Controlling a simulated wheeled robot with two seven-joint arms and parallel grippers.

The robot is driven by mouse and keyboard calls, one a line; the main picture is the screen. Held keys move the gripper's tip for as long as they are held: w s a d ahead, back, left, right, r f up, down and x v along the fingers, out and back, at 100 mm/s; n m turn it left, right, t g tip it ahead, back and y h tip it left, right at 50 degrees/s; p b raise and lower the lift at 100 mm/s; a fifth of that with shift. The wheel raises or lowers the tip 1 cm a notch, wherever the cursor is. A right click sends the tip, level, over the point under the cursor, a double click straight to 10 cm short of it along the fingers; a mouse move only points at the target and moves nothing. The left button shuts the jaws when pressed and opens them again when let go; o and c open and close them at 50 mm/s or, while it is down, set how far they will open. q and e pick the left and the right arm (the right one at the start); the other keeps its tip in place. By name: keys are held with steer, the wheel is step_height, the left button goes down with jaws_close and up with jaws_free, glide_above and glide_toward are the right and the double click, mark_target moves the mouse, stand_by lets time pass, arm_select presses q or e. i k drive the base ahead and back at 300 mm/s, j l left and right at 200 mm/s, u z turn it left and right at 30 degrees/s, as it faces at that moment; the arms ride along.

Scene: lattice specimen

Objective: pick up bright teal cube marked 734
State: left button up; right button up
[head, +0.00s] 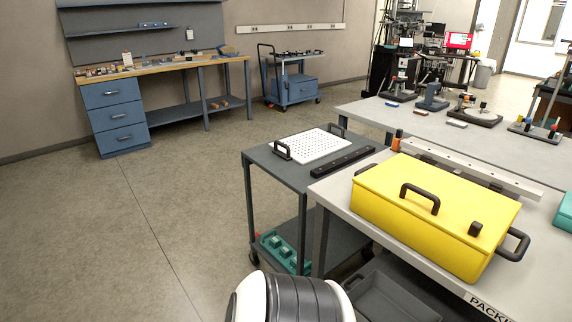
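No marking 734 can be read anywhere in the head view. A teal object (565,212) is cut off by the right edge, on the table beside the yellow case; I cannot tell whether it is a cube. Teal-green items (284,252) lie on the lower shelf of the small cart, partly hidden by its legs, with no legible marking. Neither of my grippers is in view. A rounded white and black part, which seems to be mine, shows at the bottom.
A yellow case (430,212) with black handles sits on the light grey table (335,197). The dark cart (262,166) beside it holds a white perforated plate (319,144) and a black bar (343,160). A blue workbench (115,105) stands at the back left. Open floor (110,220) fills the left.

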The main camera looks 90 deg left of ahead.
mark_target(275, 241)
steer(key=u, duration=3.5)
steer(key=i+u, duration=0.2)
steer(key=i, duration=3.8)
steer(key=i+z, duration=0.45)
steer(key=i+j+z, duration=0.2)
steer(key=z, duration=0.3)
steer(key=i+j+z, duration=0.25)
steer(key=z, duration=0.2)
